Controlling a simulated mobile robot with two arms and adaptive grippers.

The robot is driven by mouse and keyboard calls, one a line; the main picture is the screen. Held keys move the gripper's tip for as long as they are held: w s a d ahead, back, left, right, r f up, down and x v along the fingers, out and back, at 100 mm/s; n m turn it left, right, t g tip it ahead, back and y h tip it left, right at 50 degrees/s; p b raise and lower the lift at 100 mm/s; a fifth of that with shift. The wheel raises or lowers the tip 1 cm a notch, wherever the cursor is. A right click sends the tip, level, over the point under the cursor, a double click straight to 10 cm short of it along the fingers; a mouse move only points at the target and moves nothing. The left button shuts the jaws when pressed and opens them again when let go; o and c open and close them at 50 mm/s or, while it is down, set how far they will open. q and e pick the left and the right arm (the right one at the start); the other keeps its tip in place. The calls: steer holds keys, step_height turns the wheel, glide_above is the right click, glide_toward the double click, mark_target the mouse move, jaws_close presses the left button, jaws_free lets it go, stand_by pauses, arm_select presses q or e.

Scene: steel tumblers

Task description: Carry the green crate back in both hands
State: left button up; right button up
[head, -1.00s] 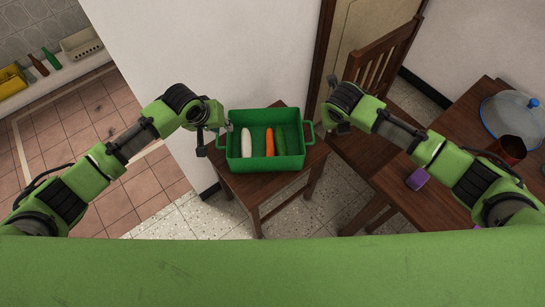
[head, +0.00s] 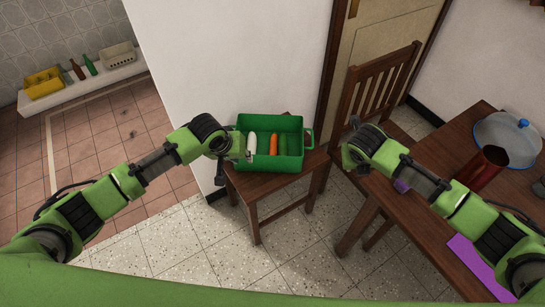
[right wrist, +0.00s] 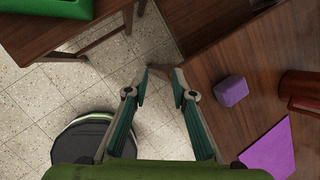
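The green crate (head: 270,164) sits on a small wooden table (head: 255,188) against the wall, with a white, an orange and a green vegetable-like item inside. Its right handle (head: 309,138) is free. My left gripper (head: 236,160) is at the crate's left end. It covers the left handle, and I cannot tell if its fingers are closed on it. My right gripper (right wrist: 161,74) points down, empty, its fingertips apart. It is right of the crate and clear of it. The crate's edge shows at the top left of the right wrist view (right wrist: 50,7).
A wooden chair (head: 382,85) stands behind and right.

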arm_select(q)
steer(key=shift+w+a+f, duration=0.15)
steer(key=shift+w+f, duration=0.1)
steer(key=shift+w, duration=0.05)
arm_select(e)
steer(key=w+v, duration=0.1)
steer(key=v, duration=1)
steer(key=shift+w+a+r, duration=0.15)
steer(key=shift+a, duration=0.15)
